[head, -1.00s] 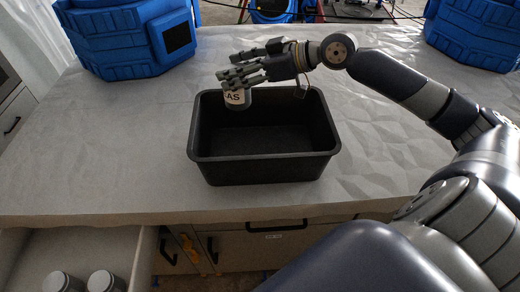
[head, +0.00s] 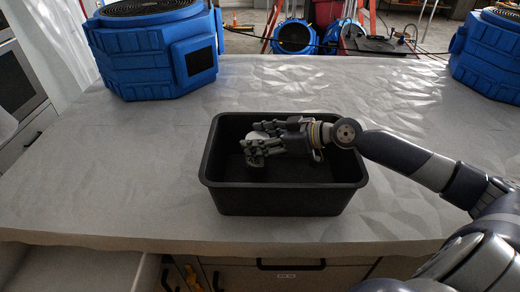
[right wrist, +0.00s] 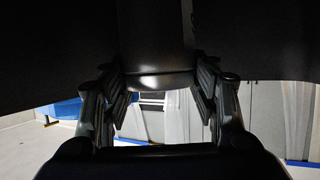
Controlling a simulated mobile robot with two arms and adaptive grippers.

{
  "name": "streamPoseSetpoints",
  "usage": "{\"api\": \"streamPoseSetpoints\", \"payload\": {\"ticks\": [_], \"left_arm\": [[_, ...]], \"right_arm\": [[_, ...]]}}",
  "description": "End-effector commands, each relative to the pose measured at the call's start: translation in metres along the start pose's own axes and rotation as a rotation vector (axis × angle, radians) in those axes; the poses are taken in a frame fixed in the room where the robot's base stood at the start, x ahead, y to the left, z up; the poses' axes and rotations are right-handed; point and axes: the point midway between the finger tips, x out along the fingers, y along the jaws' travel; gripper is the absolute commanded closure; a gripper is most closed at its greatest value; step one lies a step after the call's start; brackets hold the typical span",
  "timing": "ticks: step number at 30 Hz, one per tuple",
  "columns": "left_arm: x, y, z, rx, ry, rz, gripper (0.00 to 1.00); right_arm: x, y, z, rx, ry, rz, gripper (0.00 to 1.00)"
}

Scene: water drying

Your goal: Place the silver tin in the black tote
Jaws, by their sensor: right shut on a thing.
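The black tote (head: 285,202) stands open on the covered table. My right gripper (head: 258,148) is inside the tote's opening, toward its left-back part. It is shut on the silver tin (head: 257,135), of which only a pale bit shows behind the fingers. In the right wrist view the tin (right wrist: 155,45) is a dark cylinder with a bright rim between the two fingers (right wrist: 158,95). I cannot tell whether the tin touches the tote's floor. My left gripper is not in view.
A blue machine (head: 155,50) stands at the back left of the table (head: 120,190), another (head: 487,55) at the back right. An open drawer (head: 80,272) is below the table's front left. The table is clear left of the tote.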

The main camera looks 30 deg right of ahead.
Motion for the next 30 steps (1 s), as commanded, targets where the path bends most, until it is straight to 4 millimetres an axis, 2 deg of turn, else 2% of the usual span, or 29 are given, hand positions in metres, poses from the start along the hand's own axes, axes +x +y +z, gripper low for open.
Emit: {"api": "streamPoseSetpoints", "payload": {"ticks": [7, 19, 20, 22, 30], "left_arm": [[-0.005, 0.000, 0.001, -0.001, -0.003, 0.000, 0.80], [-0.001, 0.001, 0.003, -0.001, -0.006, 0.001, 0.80], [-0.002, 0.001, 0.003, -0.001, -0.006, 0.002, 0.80], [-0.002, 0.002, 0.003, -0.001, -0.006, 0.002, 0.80], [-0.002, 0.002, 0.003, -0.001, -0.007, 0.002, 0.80]], "right_arm": [[0.012, 0.000, 0.028, 0.003, 0.002, 0.001, 0.90], [0.014, 0.000, 0.034, 0.000, 0.002, 0.000, 0.90], [0.014, -0.001, 0.035, 0.001, -0.002, -0.001, 0.41], [0.014, -0.001, 0.034, 0.001, -0.002, -0.001, 0.25], [0.014, -0.001, 0.034, 0.001, -0.002, -0.001, 0.25]]}}
